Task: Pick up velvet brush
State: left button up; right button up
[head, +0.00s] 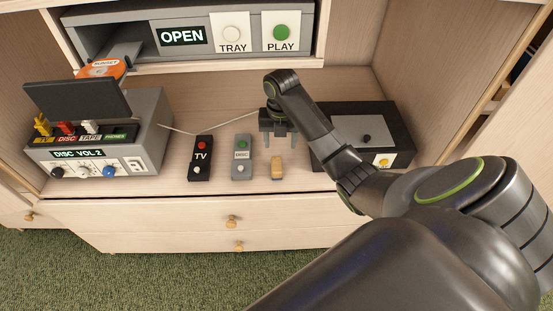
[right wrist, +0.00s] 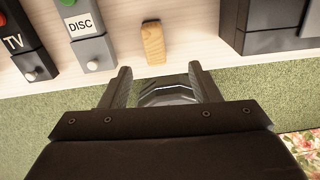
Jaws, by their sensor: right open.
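The velvet brush (head: 277,168), a small tan wooden block with a darker side, lies on the cabinet shelf near its front edge. It also shows in the right wrist view (right wrist: 153,42), upper middle. My right gripper (head: 280,143) is open and empty, with its fingers pointing down. In the head view it appears just behind and above the brush. In the right wrist view the brush lies beyond the fingertips, roughly in line with the gap between them, and nothing is between the fingers. My left gripper is not in view.
Left of the brush lie a grey DISC remote (head: 242,158) and a black TV remote (head: 201,160). A black box (head: 400,135) with a grey lid stands close on the right. A grey switch unit (head: 150,140) stands at left. Drawers (head: 180,220) are below the shelf edge.

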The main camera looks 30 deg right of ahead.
aim_at(276, 162)
jog(key=shift+w+f+n+b, duration=0.35)
jog(key=shift+f+b, duration=0.3)
jog(key=shift+b, duration=0.25)
notch_tip(276, 162, down, 5)
jog(key=shift+r+b, duration=0.1)
jog(key=shift+b, duration=0.45)
jog(key=f, duration=0.3)
jog(key=f+b, duration=0.1)
jog(key=shift+w+a+f, duration=0.1)
jog(key=shift+a+f, duration=0.2)
jog(key=shift+a, duration=0.1)
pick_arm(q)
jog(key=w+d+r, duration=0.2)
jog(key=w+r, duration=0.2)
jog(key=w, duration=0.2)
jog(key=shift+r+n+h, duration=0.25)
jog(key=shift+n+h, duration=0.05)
pick_arm(e)
jog(key=shift+f, duration=0.35)
jog(key=c, duration=1.1)
